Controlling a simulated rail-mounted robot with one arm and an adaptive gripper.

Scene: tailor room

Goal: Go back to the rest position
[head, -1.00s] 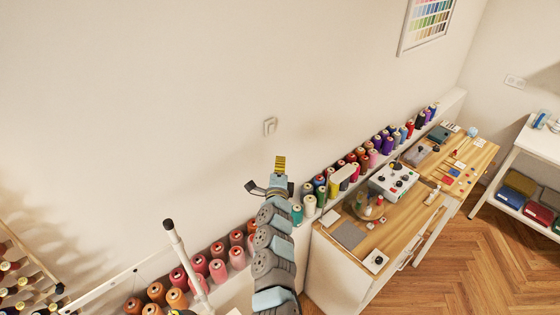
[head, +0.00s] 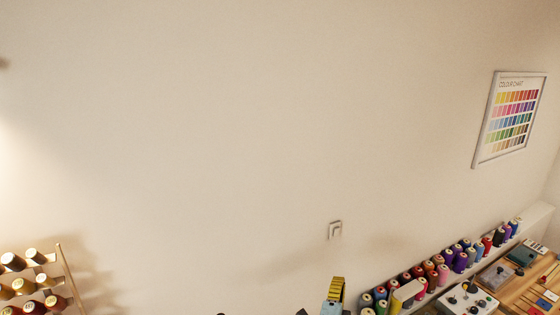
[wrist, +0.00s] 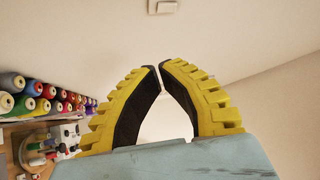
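My gripper (wrist: 159,66) shows large in the wrist view, with two yellow ribbed fingers and black inner pads. The fingertips meet or nearly meet, and nothing is held between them. In the head view only a yellow finger and part of the light blue gripper body (head: 335,296) show at the bottom edge. The gripper is in front of the bare wall, apart from the things on the table. The rest of my arm is almost all below the head view.
Rows of thread spools (head: 443,268) stand on a ledge at the lower right, beside a wooden table with a control box (head: 470,300). A spool rack (head: 68,272) is at the lower left. A colour chart (head: 510,118) and a wall switch (head: 335,230) are on the otherwise bare wall.

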